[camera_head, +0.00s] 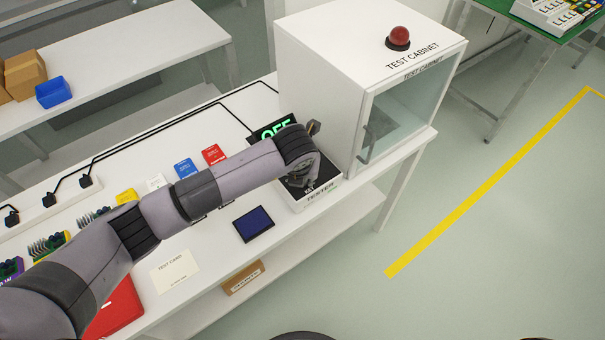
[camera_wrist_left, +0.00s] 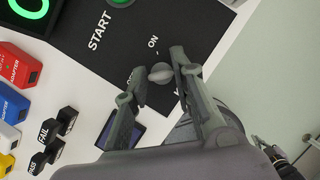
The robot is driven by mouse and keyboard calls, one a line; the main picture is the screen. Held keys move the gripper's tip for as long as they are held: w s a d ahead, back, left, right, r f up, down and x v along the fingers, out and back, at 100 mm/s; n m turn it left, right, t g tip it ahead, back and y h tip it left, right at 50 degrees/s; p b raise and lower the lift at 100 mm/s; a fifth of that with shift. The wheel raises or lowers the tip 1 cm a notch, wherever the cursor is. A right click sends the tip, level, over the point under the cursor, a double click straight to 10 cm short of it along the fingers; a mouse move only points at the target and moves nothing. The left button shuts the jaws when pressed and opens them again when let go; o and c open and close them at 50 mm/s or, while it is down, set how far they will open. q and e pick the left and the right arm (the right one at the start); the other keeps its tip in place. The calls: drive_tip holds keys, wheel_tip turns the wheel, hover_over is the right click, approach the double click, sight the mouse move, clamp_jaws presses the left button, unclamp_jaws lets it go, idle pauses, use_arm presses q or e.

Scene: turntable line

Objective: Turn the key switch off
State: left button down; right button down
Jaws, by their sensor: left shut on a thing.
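The key switch (camera_wrist_left: 160,73) is a small grey knob on the tester's black top panel. The word ON is printed beside it, and another label is partly covered by a finger. My left gripper (camera_wrist_left: 159,75) is closed on the knob, one finger on each side. Its angle is hard to read. In the head view my left gripper (camera_head: 303,181) is over the tester (camera_head: 318,199) and hides the switch. The tester's display (camera_head: 273,131) shows green letters reading OFF, partly covered by my arm. A dark jointed part, perhaps my right gripper (camera_wrist_left: 268,146), shows small at the lower right of the wrist view.
The white test cabinet (camera_head: 316,82) with a red dome lamp (camera_head: 398,38) stands just behind and right of the tester. Red, blue, white and yellow boxes, a dark blue pad (camera_head: 254,224) and a test card (camera_head: 175,271) lie to the left. Floor on the right is clear.

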use_arm(q)
drive_tip(key=c, duration=1.3)
unclamp_jaws()
drive_tip(key=shift+c, duration=0.2)
drive_tip(key=v, duration=1.2)
drive_tip(key=shift+w, duration=0.1)
